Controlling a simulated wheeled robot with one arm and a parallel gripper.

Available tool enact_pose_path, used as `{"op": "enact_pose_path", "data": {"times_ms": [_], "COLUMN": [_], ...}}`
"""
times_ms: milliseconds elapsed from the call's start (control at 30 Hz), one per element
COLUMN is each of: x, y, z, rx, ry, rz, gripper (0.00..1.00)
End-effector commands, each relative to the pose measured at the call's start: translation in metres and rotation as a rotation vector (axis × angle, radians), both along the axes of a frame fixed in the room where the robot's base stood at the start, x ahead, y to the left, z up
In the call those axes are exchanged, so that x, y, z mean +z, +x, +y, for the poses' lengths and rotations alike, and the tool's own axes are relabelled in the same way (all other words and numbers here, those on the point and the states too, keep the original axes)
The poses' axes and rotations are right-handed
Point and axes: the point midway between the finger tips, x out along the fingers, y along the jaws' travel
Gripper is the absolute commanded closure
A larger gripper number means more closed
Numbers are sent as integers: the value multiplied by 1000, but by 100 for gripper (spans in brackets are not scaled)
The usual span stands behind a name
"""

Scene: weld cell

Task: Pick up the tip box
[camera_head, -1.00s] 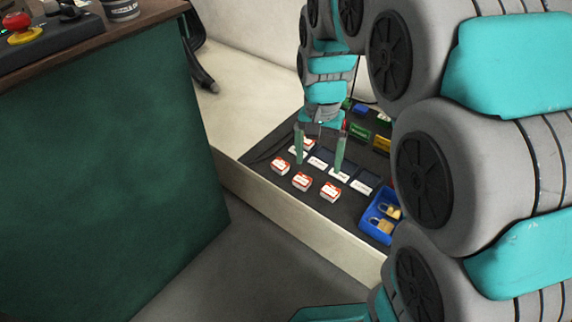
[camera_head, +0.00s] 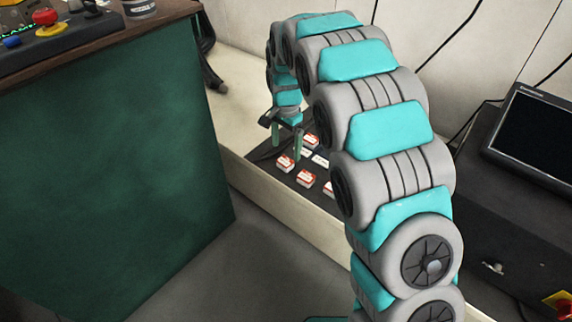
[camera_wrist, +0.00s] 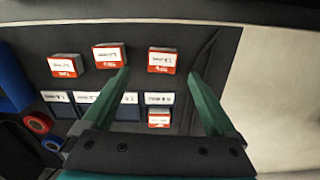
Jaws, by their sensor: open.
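Several small red-and-white boxes sit on the dark tray-like surface; their labels are too small to read, so I cannot tell which is the tip box. In the wrist view one box (camera_wrist: 162,60) lies just beyond and between my fingertips, apart from both; two more boxes (camera_wrist: 109,55) (camera_wrist: 66,66) lie to its left. Another box (camera_wrist: 159,117) sits in a labelled slot nearer the palm, between the fingers. My gripper (camera_wrist: 159,76) is open and empty, pointing down; it also shows in the head view (camera_head: 286,153) near the front-left box (camera_head: 285,163).
White-labelled slots (camera_wrist: 95,98) run in a row. A blue bin (camera_wrist: 12,85) and red round items (camera_wrist: 38,123) are left in the wrist view. A green-sided bench (camera_head: 110,170) stands left, a dark cabinet with a screen (camera_head: 535,135) right. Pale surface is clear beyond the dark area.

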Motion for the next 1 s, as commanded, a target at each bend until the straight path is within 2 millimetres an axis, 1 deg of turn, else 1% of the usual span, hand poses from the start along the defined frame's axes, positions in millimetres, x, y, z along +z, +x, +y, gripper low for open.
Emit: {"op": "enact_pose_path", "data": {"times_ms": [167, 433, 533, 700, 1000], "x": [-14, -50, -55, -54, -54], "y": [-1, 1, 1, 1, 1], "z": [1, 3, 3, 3, 3], "rx": [1, 1, 1, 1, 1], "ry": [-2, -2, -1, -1, -1], "rz": [4, 3, 2, 1, 1], "gripper": [7, 7, 7, 7, 41]}}
